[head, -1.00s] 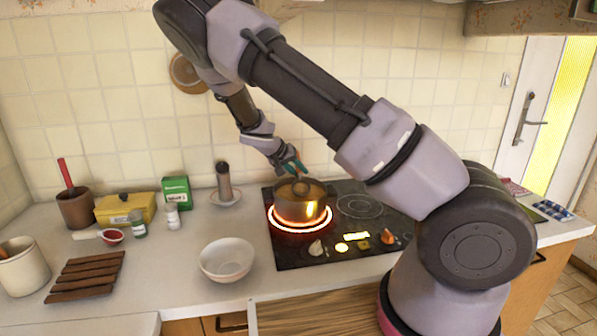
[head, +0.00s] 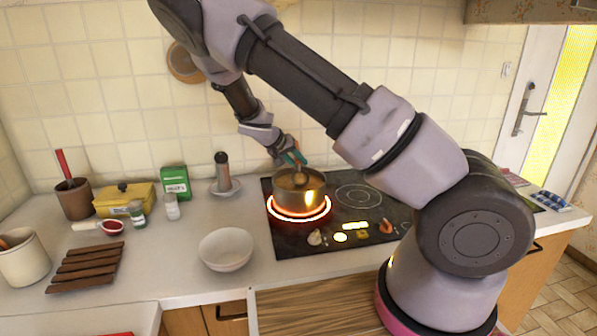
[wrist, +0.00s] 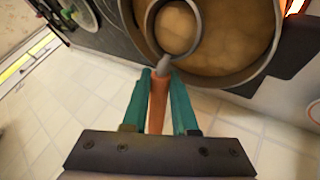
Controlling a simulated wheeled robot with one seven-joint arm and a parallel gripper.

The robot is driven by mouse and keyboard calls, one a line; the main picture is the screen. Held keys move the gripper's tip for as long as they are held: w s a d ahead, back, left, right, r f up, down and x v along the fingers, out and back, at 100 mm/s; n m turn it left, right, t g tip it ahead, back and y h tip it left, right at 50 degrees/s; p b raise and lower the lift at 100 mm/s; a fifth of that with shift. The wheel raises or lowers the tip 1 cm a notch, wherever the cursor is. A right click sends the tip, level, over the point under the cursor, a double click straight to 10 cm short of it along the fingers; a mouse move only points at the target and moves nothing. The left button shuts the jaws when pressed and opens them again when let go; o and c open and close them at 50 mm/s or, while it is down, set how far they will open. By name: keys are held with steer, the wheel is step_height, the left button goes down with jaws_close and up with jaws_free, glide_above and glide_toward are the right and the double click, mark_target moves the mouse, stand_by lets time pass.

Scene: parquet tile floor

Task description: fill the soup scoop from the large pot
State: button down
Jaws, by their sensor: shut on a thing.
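The large pot (head: 312,190) stands on the glowing left burner of the hob, with tan-brown soup (wrist: 222,68) inside. My gripper (head: 293,157) is above the pot's back rim. In the wrist view its teal fingers (wrist: 160,92) are shut on the orange handle (wrist: 158,105) of the soup scoop. The scoop's round bowl (wrist: 196,40) is within the pot's opening, near the rim. Its inside shows the same tan-brown colour as the soup; how full it is I cannot tell for sure. In the head view the scoop is small and partly hidden.
A white bowl (head: 226,249) stands on the counter left of the hob (head: 340,221). A green box (head: 176,182), a yellow container (head: 124,198) and small jars stand further left. A wooden rack (head: 86,270) lies at the front left. Hob knobs are in front of the pot.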

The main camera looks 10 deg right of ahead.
steer(key=shift+w, duration=0.1)
steer(key=shift+w+d+r, duration=0.1)
steer(key=shift+w+r, duration=0.05)
steer(key=shift+w, duration=0.85)
steer(key=shift+w+d+r, duration=0.1)
steer(key=shift+w, duration=0.9)
steer(key=shift+f, duration=0.25)
steer(key=shift+s, duration=0.15)
steer(key=shift+s+a, duration=0.2)
steer(key=shift+s, duration=1.45)
stand_by(3.8)
